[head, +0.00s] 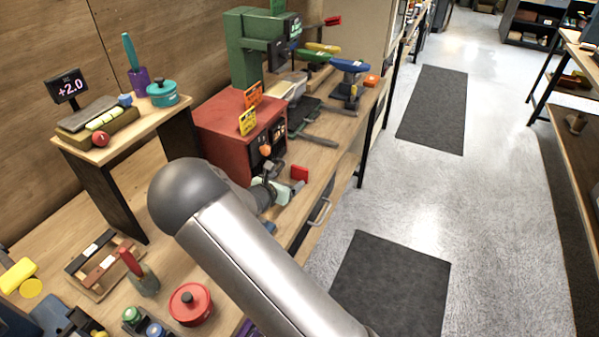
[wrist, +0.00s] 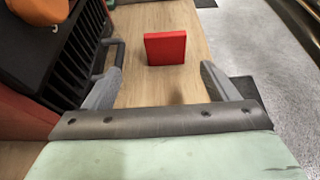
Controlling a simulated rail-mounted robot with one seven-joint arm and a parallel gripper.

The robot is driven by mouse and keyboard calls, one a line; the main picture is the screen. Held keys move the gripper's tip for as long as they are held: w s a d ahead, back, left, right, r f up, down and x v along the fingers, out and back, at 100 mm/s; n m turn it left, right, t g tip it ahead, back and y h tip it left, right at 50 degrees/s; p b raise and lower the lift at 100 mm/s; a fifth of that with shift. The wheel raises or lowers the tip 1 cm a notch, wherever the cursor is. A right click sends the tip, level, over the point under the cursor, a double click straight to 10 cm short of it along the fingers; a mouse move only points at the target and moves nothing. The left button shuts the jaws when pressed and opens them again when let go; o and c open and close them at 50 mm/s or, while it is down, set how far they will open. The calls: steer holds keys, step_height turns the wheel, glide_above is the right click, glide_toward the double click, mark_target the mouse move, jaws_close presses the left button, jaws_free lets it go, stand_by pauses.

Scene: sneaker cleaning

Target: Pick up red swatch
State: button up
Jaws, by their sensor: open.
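The red swatch (wrist: 165,48) is a small flat red block on the wooden bench top in the wrist view. It lies ahead of my gripper (wrist: 160,80), between the lines of its two grey fingers and apart from both. My gripper is open and empty. In the head view the red swatch (head: 299,173) shows just right of the red machine, close to my gripper (head: 282,187). My arm hides part of the bench there.
The red machine (head: 225,125) stands left of my gripper, and its dark slotted front (wrist: 70,50) with a handle is close to the left finger. The bench's right edge drops to the grey floor (wrist: 250,40). Tools and a green press (head: 250,50) stand farther back.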

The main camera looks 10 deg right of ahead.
mark_target(299, 171)
steer(key=x, duration=0.3)
steer(key=shift+w+d+f+p, duration=0.15)
steer(key=shift+w+d+p, duration=0.1)
steer(key=shift+w+p, duration=0.05)
steer(key=w+d+p, duration=0.2)
steer(key=w+d, duration=0.1)
steer(key=shift+w+d+f, duration=0.1)
steer(key=shift+d+f, duration=0.1)
steer(key=shift+f, duration=0.2)
steer(key=shift+w+d+f, duration=0.2)
steer(key=shift+w+f, duration=0.05)
steer(key=shift+w, duration=0.1)
steer(key=c, duration=1.1)
